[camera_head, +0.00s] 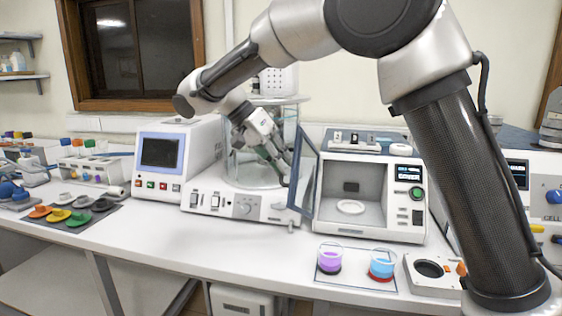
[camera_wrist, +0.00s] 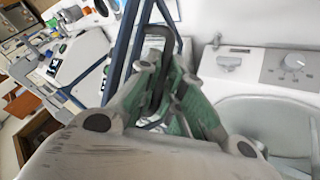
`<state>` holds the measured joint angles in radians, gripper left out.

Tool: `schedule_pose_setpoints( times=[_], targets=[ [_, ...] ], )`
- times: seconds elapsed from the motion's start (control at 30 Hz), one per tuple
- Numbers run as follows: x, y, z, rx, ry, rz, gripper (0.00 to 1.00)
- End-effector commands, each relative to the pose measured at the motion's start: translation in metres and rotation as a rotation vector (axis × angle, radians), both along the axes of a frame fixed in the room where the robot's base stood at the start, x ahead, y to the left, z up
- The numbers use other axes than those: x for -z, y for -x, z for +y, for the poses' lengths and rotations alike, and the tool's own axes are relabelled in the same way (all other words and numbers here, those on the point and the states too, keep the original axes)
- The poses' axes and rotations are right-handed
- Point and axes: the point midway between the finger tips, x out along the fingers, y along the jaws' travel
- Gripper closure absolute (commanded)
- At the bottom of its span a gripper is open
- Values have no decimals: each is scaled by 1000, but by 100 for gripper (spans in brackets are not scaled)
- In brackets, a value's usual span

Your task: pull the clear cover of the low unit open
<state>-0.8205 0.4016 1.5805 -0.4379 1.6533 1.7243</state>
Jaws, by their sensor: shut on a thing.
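The low unit (camera_head: 399,232) is a white box with an open-fronted chamber, on the bench right of centre. Its clear cover (camera_head: 303,172) has a blue frame and stands swung out from the chamber's left side. In the wrist view the blue frame (camera_wrist: 122,60) runs up the middle. My gripper (camera_head: 284,172) is at the left of the cover. Its green-padded fingers (camera_wrist: 178,105) are closed around a dark handle (camera_wrist: 163,40) beside the blue frame. The exact contact is partly hidden by the fingers.
A white unit with a knob (camera_head: 245,207) and a clear cylinder stands just left of the cover, close to my gripper. Purple (camera_head: 330,260) and blue (camera_head: 382,262) cups stand in front of the chamber unit. The bench front at left centre is clear.

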Motion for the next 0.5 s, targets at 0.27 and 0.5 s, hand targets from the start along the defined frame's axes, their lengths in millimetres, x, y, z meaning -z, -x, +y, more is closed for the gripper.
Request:
schedule_pose_setpoints(
  times=[0.27, 0.5],
  targets=[
    [2, -1, -2, 7, 7, 3, 100],
    [2, -1, -2, 7, 7, 3, 73]
  ],
)
